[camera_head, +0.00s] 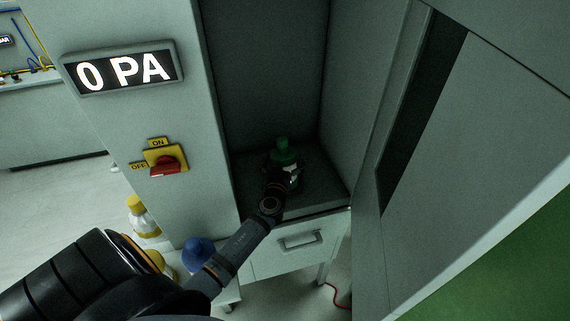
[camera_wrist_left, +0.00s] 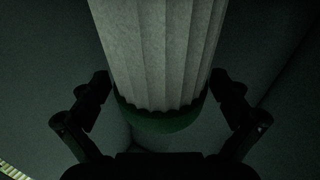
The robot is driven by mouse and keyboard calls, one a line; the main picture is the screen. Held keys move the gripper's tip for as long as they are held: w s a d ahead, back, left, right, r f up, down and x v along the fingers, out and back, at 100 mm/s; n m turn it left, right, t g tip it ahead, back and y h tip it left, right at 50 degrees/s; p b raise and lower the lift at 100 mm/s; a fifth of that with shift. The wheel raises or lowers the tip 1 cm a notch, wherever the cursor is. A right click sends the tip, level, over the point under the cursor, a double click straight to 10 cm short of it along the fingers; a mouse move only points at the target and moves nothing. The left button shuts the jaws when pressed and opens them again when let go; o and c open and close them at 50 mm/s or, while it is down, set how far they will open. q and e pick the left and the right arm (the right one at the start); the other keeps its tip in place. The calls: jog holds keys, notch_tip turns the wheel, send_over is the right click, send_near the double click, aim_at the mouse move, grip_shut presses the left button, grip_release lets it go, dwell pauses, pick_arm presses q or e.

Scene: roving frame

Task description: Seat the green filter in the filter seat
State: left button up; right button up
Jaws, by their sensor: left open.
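The green filter (camera_head: 285,158) stands upright inside the open cabinet, over its dark floor. In the left wrist view it shows as a white pleated cylinder (camera_wrist_left: 155,50) with a green ring at its end. My left gripper (camera_head: 284,182) reaches into the cabinet at the filter's near side. In the left wrist view its open fingers (camera_wrist_left: 160,88) lie on either side of the filter, with small gaps visible. The filter seat cannot be made out, and I cannot tell whether the filter rests in it. My right gripper is not in view.
The cabinet wall (camera_head: 225,150) stands close left of my arm, with a red switch (camera_head: 165,166) and a display reading 0 PA (camera_head: 124,70). An open door (camera_head: 480,130) stands at the right. A drawer (camera_head: 298,242) is below. Bottles with yellow (camera_head: 135,202) and blue (camera_head: 198,246) tops stand at lower left.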

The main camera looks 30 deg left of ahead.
aim_at(284, 149)
pick_arm(q)
jog(key=shift+w+a, duration=0.1)
jog(key=shift+w, duration=0.05)
jog(key=c, duration=1.2)
jog(key=shift+c, duration=0.8)
jog(key=shift+r, duration=0.55)
jog(key=r, duration=0.2)
jog(key=r+p, duration=0.1)
jog(key=shift+s+d, duration=0.25)
jog(key=shift+s, duration=0.05)
jog(key=s+r, duration=0.1)
jog(key=s+d+r, duration=0.1)
jog(key=r, duration=0.1)
jog(key=s+d+r, duration=0.1)
jog(key=shift+d+r, duration=0.15)
jog(key=shift+r, duration=0.05)
jog(key=s+d+r+b, duration=0.2)
jog(key=s+d+r, duration=0.2)
jog(key=s, duration=0.3)
jog(key=shift+s+d+r, duration=0.3)
jog(key=shift+s+d, duration=0.1)
jog(key=shift+d, duration=0.35)
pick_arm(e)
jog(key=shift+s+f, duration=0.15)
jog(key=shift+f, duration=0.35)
